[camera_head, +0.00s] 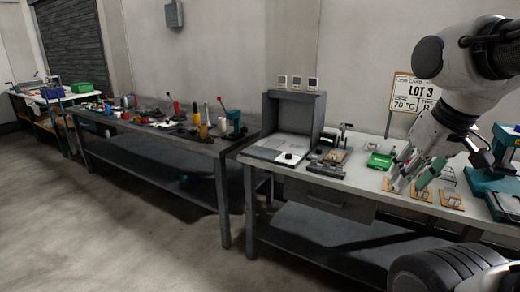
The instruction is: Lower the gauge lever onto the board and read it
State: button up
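A small gauge-like device (328,158) stands on the white-topped bench, with a dark upright post and short lever (343,130) at its back right. The lever looks raised, but its exact angle is too small to tell. Small tan boards lie to its right, one (421,195) below my gripper and another (452,200) further right. My gripper (409,178) points down over these boards, right of the device and apart from it. Greenish parts show around its fingers; I cannot tell whether it holds anything. The gauge's reading is not legible.
A grey open-fronted booth (293,118) stands left of the device. A green box (380,161) lies between the device and my gripper. A sign reading LOT 3, 70 °C (406,92) stands behind. Teal equipment (490,181) is at right. A cluttered bench (160,125) stands left; the floor is clear.

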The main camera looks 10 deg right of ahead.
aim_at(342, 128)
jog(key=i+j+z, duration=0.25)
jog(key=i+z, duration=0.15)
jog(key=i, duration=0.2)
jog(key=i+j+z, duration=0.4)
jog(key=i, duration=0.15)
jog(key=i+j+z, duration=0.5)
jog(key=i+j, duration=0.3)
jog(key=k+j, duration=0.1)
jog(key=k, duration=0.4)
